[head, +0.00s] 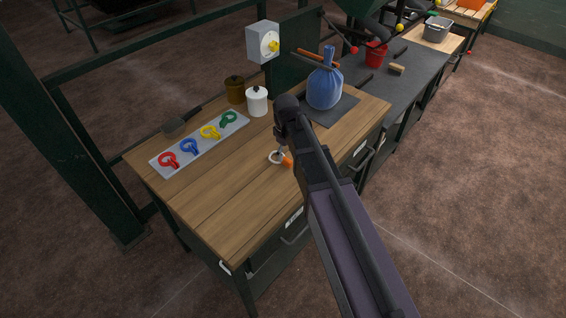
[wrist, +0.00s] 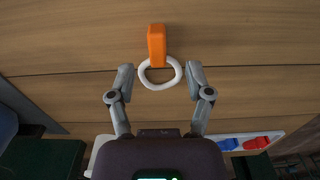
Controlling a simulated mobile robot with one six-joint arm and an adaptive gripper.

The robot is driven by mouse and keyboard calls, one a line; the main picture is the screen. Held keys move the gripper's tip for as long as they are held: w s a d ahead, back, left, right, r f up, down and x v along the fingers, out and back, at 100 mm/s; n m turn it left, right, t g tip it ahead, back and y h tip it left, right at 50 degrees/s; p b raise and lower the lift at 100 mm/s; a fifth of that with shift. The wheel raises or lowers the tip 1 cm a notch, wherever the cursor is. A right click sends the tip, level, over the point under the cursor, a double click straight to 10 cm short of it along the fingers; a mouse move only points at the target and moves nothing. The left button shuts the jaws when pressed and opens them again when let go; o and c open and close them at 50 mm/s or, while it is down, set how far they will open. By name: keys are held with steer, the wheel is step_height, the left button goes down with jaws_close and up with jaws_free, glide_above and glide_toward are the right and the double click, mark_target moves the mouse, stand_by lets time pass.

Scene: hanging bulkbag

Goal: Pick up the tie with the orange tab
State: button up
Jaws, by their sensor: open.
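The tie is a white ring (wrist: 160,85) with an orange tab (wrist: 156,45), lying on the wooden bench top. In the wrist view the open gripper (wrist: 160,76) has one finger on each side of the ring, with the tab pointing away from the palm. I cannot tell the height of the fingertips above the wood. In the head view the white ring (head: 275,157) and part of the orange tab (head: 288,161) show beside my arm, which hides the rest. My gripper (head: 281,147) is mostly hidden there.
A pale tray (head: 183,158) holds red, blue, yellow and green ties on the left. A white jar (head: 257,101) and brown jar (head: 235,90) stand behind. A tied blue bag (head: 325,88) sits on a dark mat at the back right. Bare wood surrounds the white ring.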

mark_target(287, 160)
steer(key=shift+d+f+b, duration=0.15)
steer(key=shift+f+b, duration=1.55)
steer(key=shift+f, duration=0.3)
steer(key=c, duration=0.9)
